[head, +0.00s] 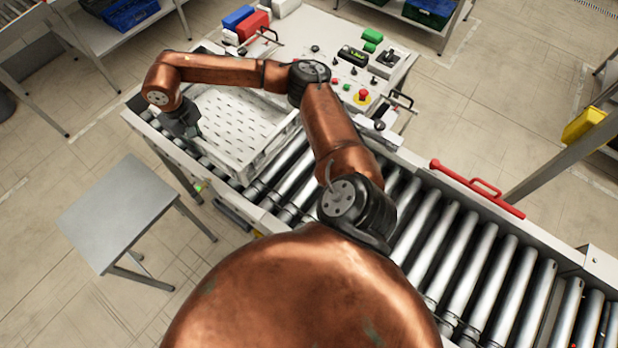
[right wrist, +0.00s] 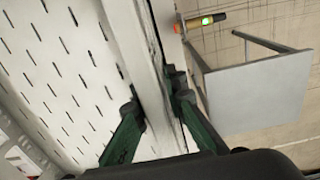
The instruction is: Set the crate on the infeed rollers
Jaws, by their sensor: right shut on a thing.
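The white crate (head: 273,148) has a slotted floor and looks empty in the head view. It is at the far left part of the roller conveyor (head: 470,275) and looks level. Whether its underside rests fully on the rollers is hidden. My right gripper (head: 184,127) is at the crate's left wall. In the right wrist view the fingers of this gripper (right wrist: 158,108) are on both sides of the crate wall (right wrist: 148,65), shut on it. My left gripper is not in view.
A grey side table (head: 118,212) stands on the floor left of the conveyor. Behind the crate is a panel with buttons and a red emergency stop (head: 363,96). A red rail handle (head: 478,189) lies along the conveyor's far edge. The rollers to the right are bare.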

